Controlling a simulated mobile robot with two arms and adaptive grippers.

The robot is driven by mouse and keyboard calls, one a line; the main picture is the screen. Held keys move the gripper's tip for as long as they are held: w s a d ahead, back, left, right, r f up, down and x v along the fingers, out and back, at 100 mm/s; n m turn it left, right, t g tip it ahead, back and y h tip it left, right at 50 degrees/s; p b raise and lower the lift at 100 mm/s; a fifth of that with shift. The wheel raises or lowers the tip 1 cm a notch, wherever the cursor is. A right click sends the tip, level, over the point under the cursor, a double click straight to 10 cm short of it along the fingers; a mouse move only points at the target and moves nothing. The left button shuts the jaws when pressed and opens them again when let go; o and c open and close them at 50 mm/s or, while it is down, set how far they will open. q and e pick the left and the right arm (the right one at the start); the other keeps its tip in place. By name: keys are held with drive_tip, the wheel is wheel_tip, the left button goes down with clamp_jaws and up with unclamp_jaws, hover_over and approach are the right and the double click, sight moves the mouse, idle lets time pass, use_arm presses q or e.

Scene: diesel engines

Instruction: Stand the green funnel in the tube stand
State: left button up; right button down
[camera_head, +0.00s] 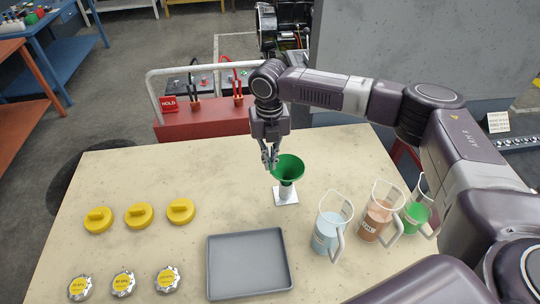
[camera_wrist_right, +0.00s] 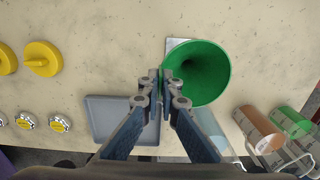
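The green funnel (camera_head: 289,168) is at the tube stand (camera_head: 286,197), a pale tube on a square plate on the table. Its cone is directly above the tube, wide mouth up, and no spout shows below it. I cannot tell how deep the spout sits in the tube. My right gripper (camera_head: 270,160) points down at the left side of the funnel's rim. In the right wrist view, the fingertips (camera_wrist_right: 160,76) are close together at the rim of the funnel (camera_wrist_right: 200,72) and appear shut on it. A corner of the stand's plate (camera_wrist_right: 174,44) shows behind the funnel. My left gripper is not in view.
A grey tray (camera_head: 248,264) lies in front of the stand. Jugs with blue (camera_head: 327,232), brown (camera_head: 375,218) and green (camera_head: 416,212) contents stand at right. Yellow caps (camera_head: 139,215) and silver caps (camera_head: 124,283) lie at left. A red cart (camera_head: 205,121) is behind the table.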

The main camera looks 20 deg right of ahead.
drive_tip(key=shift+f, duration=0.6)
drive_tip(key=c, duration=2.6)
unclamp_jaws()
drive_tip(key=shift+c, duration=0.2)
drive_tip(key=o, duration=0.6)
drive_tip(key=shift+c, duration=0.2)
drive_tip(key=shift+r, duration=0.1)
wheel_tip(320, 180, up, 12)
drive_tip(key=shift+s, duration=0.1)
